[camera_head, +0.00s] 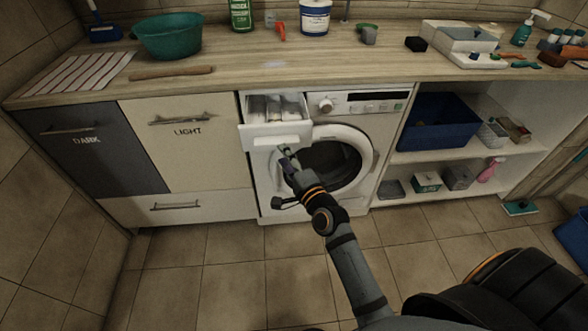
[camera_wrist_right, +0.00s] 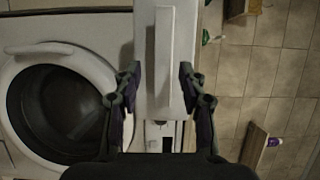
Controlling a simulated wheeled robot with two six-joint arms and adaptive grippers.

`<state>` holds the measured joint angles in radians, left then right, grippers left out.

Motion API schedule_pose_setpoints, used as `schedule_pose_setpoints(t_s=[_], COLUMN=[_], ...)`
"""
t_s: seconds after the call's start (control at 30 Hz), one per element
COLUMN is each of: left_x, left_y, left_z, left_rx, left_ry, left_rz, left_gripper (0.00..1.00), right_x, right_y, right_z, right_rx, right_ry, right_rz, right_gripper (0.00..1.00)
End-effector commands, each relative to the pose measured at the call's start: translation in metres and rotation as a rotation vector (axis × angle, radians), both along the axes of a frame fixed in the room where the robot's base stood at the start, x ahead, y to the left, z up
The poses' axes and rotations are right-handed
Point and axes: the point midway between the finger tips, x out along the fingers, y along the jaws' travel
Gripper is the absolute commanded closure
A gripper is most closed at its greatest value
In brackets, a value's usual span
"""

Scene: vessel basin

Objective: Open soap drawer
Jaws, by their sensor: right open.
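The soap drawer (camera_head: 278,136) is at the top left of the white washing machine (camera_head: 380,122). It stands pulled out, and its inner compartments show from above. In the right wrist view the drawer front (camera_wrist_right: 178,50) with its long raised handle (camera_wrist_right: 162,62) runs up the middle. My right gripper (camera_head: 287,152) is just below the drawer front in the head view. In the wrist view its two fingers (camera_wrist_right: 158,92) are apart, one to each side of the handle; I cannot tell whether they touch it. My left gripper is not in view.
The round washer door (camera_head: 364,140) is just right of my right gripper. Cabinets marked DARK (camera_head: 95,160) and LIGHT (camera_head: 150,150) stand at the left. The wooden worktop (camera_head: 235,72) above holds a green bowl (camera_head: 170,38) and bottles. The tiled floor in front is clear.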

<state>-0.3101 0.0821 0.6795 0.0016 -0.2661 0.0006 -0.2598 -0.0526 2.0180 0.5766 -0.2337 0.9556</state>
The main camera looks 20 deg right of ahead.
Motion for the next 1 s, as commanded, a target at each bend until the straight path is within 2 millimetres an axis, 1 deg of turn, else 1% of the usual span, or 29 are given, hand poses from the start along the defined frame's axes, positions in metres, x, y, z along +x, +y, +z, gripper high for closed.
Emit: schedule_pose_setpoints(t_s=[0.03,0.2,0.3,0.37,0.5,0.93,0.97,1.0], left_x=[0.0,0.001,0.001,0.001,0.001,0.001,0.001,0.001], left_y=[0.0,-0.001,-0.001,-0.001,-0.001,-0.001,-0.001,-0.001], left_z=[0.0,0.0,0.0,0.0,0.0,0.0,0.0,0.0], left_rx=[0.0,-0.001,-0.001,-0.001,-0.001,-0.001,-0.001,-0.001], left_ry=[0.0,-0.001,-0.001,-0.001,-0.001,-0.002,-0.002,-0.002], left_rz=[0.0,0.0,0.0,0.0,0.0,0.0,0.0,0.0], left_gripper=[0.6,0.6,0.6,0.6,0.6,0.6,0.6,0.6], right_x=[-0.014,-0.053,-0.069,-0.076,-0.082,-0.081,-0.081,-0.081], right_y=[-0.001,-0.006,-0.008,-0.008,-0.009,-0.009,-0.009,-0.009], right_z=[-0.002,-0.002,-0.001,-0.001,-0.001,-0.001,-0.002,-0.008], right_rx=[0.0,-0.001,0.001,0.0,0.0,0.0,-0.004,-0.014], right_ry=[0.005,0.005,0.004,0.004,0.003,0.003,0.006,0.016], right_rz=[0.0,0.001,0.001,0.001,0.001,0.001,0.001,0.001], right_gripper=[0.58,0.58,0.58,0.58,0.58,0.58,0.58,0.58])
